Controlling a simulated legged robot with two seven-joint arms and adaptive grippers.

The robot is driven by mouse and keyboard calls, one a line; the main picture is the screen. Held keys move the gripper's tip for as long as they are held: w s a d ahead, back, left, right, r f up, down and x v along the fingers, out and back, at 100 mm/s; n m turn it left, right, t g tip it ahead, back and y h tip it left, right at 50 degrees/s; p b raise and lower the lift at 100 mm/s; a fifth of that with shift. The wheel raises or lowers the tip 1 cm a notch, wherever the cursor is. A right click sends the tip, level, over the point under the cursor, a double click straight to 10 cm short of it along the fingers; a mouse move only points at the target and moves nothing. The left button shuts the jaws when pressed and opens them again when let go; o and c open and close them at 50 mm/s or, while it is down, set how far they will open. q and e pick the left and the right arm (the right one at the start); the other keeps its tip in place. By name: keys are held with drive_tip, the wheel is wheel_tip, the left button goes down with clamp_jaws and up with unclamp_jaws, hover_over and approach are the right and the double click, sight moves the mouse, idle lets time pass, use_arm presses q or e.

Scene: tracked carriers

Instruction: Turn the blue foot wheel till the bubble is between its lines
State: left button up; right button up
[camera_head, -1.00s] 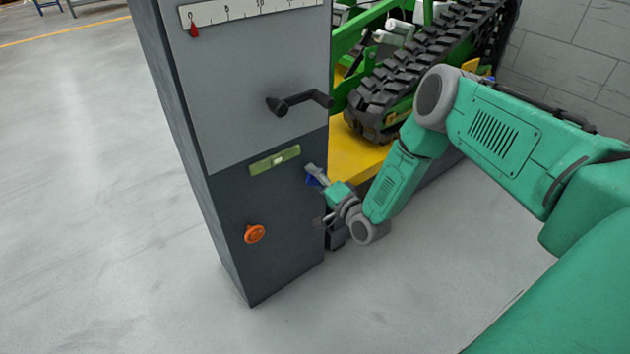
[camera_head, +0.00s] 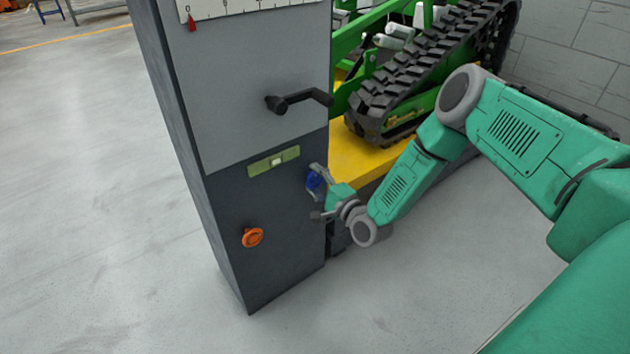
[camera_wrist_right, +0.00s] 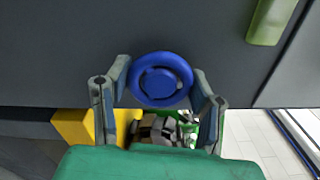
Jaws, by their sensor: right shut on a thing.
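The blue foot wheel (camera_head: 315,183) is on the dark lower front of the cabinet, near its right edge. In the right wrist view the wheel (camera_wrist_right: 161,79) shows face on, with a round hub. My right gripper (camera_head: 317,193) is at the wheel, its fingers on either side of the rim; in the wrist view the gripper (camera_wrist_right: 163,90) is shut on it. The green level (camera_head: 273,161) is up and left of the wheel, with a pale bubble near its middle. Its lines are too small to make out. My left gripper is not in view.
An orange knob (camera_head: 252,237) sits lower left on the cabinet (camera_head: 225,250). A black crank (camera_head: 298,101) sticks out above the level. A yellow platform (camera_head: 357,158) with a green tracked machine (camera_head: 425,75) is behind my right arm. Floor at left is clear.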

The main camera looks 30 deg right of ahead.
drive_tip(key=shift+s+a+f, duration=0.1)
drive_tip(key=shift+s+f, duration=0.15)
drive_tip(key=shift+f, duration=0.15)
drive_tip(key=o, duration=1.2)
drive_tip(key=shift+w+r, duration=0.15)
drive_tip(key=s, duration=0.8)
drive_tip(key=s+d, duration=0.1)
drive_tip(key=s, duration=0.3)
drive_tip(key=shift+d, duration=0.1)
